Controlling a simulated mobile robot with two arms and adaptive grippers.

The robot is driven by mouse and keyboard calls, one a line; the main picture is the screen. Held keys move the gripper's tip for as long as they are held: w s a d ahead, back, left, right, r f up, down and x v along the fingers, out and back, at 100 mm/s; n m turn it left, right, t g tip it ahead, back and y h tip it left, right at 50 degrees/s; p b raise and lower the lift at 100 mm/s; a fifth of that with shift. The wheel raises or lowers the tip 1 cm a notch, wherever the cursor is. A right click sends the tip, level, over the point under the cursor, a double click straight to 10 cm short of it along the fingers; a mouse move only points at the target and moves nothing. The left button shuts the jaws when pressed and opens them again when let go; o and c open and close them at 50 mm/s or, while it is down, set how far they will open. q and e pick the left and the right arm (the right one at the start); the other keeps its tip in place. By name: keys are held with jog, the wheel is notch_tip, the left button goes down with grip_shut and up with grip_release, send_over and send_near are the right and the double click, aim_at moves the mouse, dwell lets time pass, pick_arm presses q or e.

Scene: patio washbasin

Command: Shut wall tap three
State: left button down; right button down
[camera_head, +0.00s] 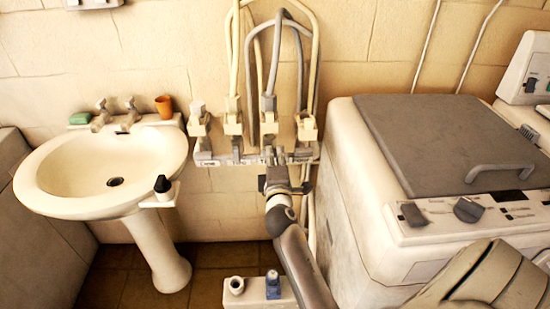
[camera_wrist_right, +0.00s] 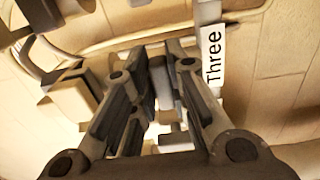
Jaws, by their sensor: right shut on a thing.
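A row of wall taps with hoses is on the wall in the middle of the head view, above a labelled strip (camera_head: 220,158). Wall tap three (camera_head: 268,122) is the third from the left, with a grey hose rising from it. My right gripper (camera_head: 275,178) is at the front of the strip, just below tap three. In the right wrist view the label "Three" (camera_wrist_right: 215,55) hangs just right of my right gripper (camera_wrist_right: 160,85). Its fingers are closed around the tap's handle, which they mostly hide, so its angle cannot be told. My left gripper is out of view.
A white washbasin (camera_head: 50,200) stands at the left, with an orange cup (camera_head: 164,107) and green soap (camera_head: 80,118) on its rim. A washing machine (camera_head: 350,200) stands close on the right. A small low block (camera_head: 255,298) with fittings is below.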

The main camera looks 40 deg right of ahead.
dwell(0.3)
jog(key=c, duration=1.4)
grip_release()
